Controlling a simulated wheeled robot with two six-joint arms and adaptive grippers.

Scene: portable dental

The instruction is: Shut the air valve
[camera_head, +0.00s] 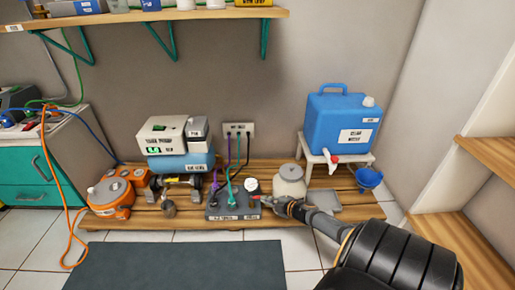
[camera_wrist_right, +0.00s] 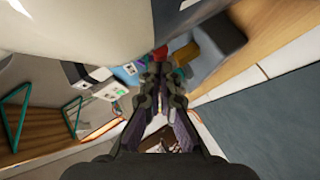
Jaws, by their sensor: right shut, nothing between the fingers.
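A dark grey box (camera_head: 232,212) with a white label sits low on the wooden platform, and a round white gauge (camera_head: 251,184) stands at its right end. A small red part (camera_head: 256,197), perhaps the air valve's handle, is just below the gauge; red also shows beyond my fingertips in the right wrist view (camera_wrist_right: 159,53). My right gripper (camera_head: 268,200) reaches in from the right, shut and empty, with its tips close to the red part. I cannot tell whether they touch. The fingers (camera_wrist_right: 160,72) point toward it in the wrist view. My left gripper is out of view.
A cream jar (camera_head: 289,182) stands close behind my right gripper. A blue water container (camera_head: 340,122) with a red-handled tap is on a white stand, beside a blue funnel (camera_head: 369,178). A blue tank (camera_head: 180,164) is at left. The dark mat (camera_head: 180,265) is clear.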

